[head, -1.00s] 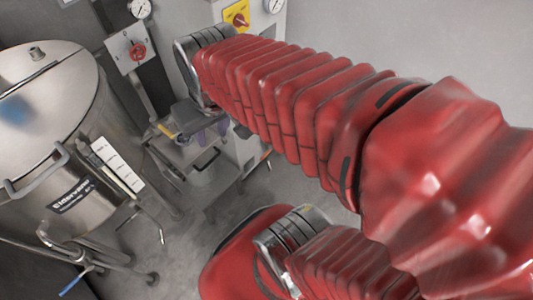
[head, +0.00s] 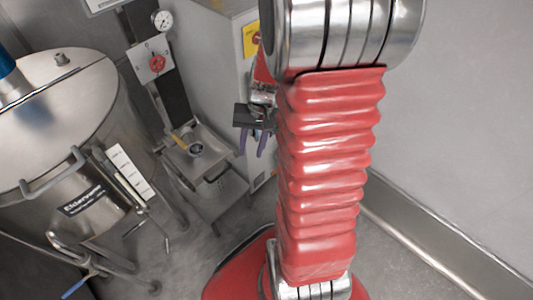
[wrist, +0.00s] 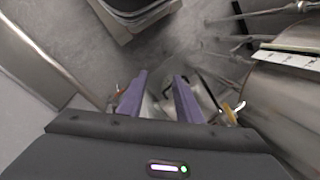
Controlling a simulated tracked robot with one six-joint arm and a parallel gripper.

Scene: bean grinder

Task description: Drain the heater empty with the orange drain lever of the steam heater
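The steam heater appears to be the tall grey cabinet (head: 222,75) with a yellow-and-red switch, left of my raised arm in the head view. A small orange piece (head: 273,172) shows low at its right side and may be the drain lever; my arm partly covers this area. In the wrist view a small orange tip (wrist: 121,88) shows just left of the left finger, apart from the grip. My gripper (head: 253,150) has purple fingers and hangs beside the cabinet. In the wrist view my gripper (wrist: 160,85) is open, with nothing clearly held between the fingers.
A large steel kettle (head: 75,120) with a labelled front stands at left. A steel stand (head: 215,185) with a yellow-handled part (head: 178,137) is between it and the heater. Floor at right is clear.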

